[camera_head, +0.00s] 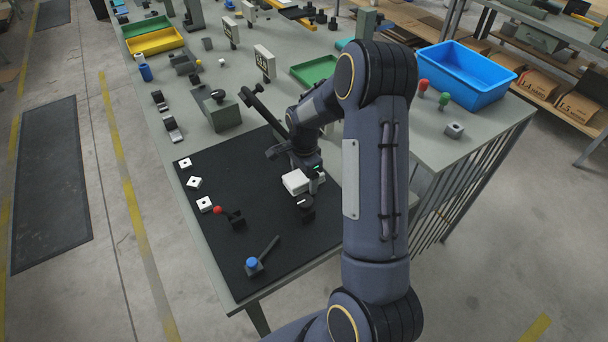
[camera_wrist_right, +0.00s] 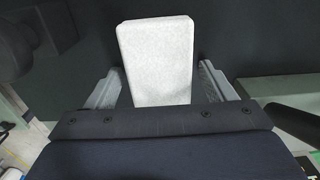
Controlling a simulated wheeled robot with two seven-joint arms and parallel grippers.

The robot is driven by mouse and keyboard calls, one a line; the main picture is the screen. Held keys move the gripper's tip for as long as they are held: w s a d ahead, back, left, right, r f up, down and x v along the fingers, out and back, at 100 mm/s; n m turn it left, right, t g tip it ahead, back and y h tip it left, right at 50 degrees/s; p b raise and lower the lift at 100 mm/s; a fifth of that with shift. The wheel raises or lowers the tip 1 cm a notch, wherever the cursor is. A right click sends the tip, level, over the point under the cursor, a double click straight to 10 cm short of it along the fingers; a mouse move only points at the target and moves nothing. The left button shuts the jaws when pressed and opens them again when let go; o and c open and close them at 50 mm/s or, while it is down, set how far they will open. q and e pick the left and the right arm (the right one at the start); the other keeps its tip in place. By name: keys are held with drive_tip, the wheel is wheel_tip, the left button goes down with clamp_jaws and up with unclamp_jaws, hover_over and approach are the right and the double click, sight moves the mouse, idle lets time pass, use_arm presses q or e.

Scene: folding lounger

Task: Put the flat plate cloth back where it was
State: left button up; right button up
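A white block-shaped piece (camera_head: 296,182), which I take to be the flat plate cloth, lies on the black mat (camera_head: 255,190) under my right gripper (camera_head: 312,178). In the right wrist view the white piece (camera_wrist_right: 158,60) lies between the two grey fingers of the right gripper (camera_wrist_right: 160,85) and reaches past their tips. The fingers stand apart, with narrow dark gaps seen beside the piece. Its lower end is hidden by the gripper body. My left gripper is not in view.
Three white square plates (camera_head: 194,183) lie along the mat's left edge. A red-knobbed lever (camera_head: 233,218), a blue-knobbed lever (camera_head: 256,264) and a dark round part (camera_head: 306,207) stand on the mat. A blue bin (camera_head: 466,75) stands at the right. The mat's middle is mostly clear.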

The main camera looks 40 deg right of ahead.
drive_tip(key=shift+r, duration=0.15)
wheel_tip(320, 180, up, 12)
drive_tip(key=s+a+r+n+t+y, duration=0.2)
drive_tip(key=s+a+r+n+t, duration=0.1)
drive_tip(key=s+a+r+n, duration=0.6)
drive_tip(key=s+a+f+n+t, duration=0.1)
drive_tip(key=s+a+n, duration=0.2)
drive_tip(key=s, duration=0.1)
drive_tip(key=s+a+n+y, duration=0.1)
drive_tip(key=s+a+n, duration=0.1)
drive_tip(key=s, duration=0.3)
drive_tip(key=s+a+f+n+t+b, duration=0.1)
drive_tip(key=s+a+n, duration=0.2)
drive_tip(key=s+a, duration=0.1)
drive_tip(key=shift+s+f+n+t+y, duration=0.25)
drive_tip(key=shift+f+n+t+y, duration=0.05)
drive_tip(key=shift+y, duration=0.1)
